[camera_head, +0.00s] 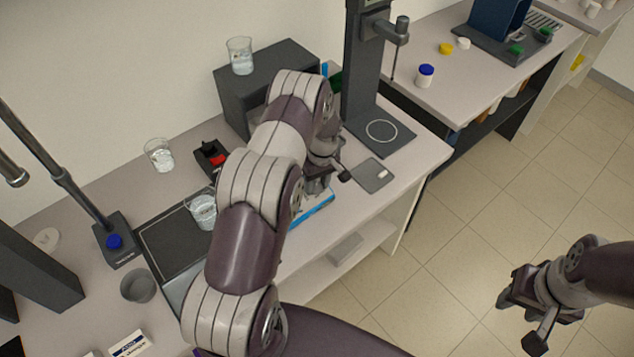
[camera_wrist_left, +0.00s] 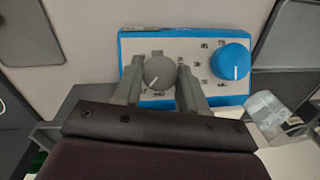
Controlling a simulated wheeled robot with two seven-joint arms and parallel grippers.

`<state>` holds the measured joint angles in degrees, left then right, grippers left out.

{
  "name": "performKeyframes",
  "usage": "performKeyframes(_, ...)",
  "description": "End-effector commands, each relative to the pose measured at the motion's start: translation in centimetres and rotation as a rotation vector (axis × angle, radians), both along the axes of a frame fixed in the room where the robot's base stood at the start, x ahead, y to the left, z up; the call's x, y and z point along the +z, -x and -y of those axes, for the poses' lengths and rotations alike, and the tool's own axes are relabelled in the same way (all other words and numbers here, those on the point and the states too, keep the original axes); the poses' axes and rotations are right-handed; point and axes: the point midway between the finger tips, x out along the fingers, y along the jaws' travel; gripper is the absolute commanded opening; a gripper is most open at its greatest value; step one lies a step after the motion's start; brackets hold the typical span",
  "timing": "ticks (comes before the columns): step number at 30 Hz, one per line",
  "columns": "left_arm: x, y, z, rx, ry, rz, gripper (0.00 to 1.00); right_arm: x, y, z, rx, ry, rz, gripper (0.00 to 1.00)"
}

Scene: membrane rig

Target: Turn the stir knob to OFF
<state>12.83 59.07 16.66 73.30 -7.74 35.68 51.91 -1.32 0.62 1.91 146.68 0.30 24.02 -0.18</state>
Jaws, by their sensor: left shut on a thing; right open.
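A control box with a blue rim (camera_wrist_left: 128,48) and a pale face fills the middle of the left wrist view; its blue edge (camera_head: 314,212) shows below my left gripper in the head view. My left gripper (camera_head: 322,178) is shut on a round grey knob (camera_wrist_left: 160,72) on that face, one finger at each side. The grey knob's pale pointer line slants down and left. The face markings are too small to read. My right gripper (camera_head: 522,308) is open and empty over the floor.
A dark stirrer stand (camera_head: 382,132) and a small scale-like plate (camera_head: 373,175) stand right of the box. Left are a glass beaker (camera_head: 202,212), a dark plate (camera_head: 165,245) and a grey cup (camera_head: 138,285). My left arm hides part of the bench.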

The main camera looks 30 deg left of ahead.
Motion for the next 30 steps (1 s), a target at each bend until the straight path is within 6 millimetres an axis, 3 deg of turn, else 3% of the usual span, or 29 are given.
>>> performKeyframes(8, -0.3, 0.1, 0.1, 0.050, 0.015, 0.029, 0.11, -0.6, 0.0, 0.0, 0.000, 0.000, 0.000, 0.43)
performKeyframes(17, -0.5, 0.4, 0.0, 0.227, 0.062, 0.140, 0.11, -2.3, 0.0, 0.0, 0.000, 0.000, 0.000, 0.43)
performKeyframes(30, -1.0, 0.7, 0.0, 0.514, 0.137, 0.325, 0.11, -7.4, 0.0, 0.0, 0.000, 0.000, 0.000, 0.43)
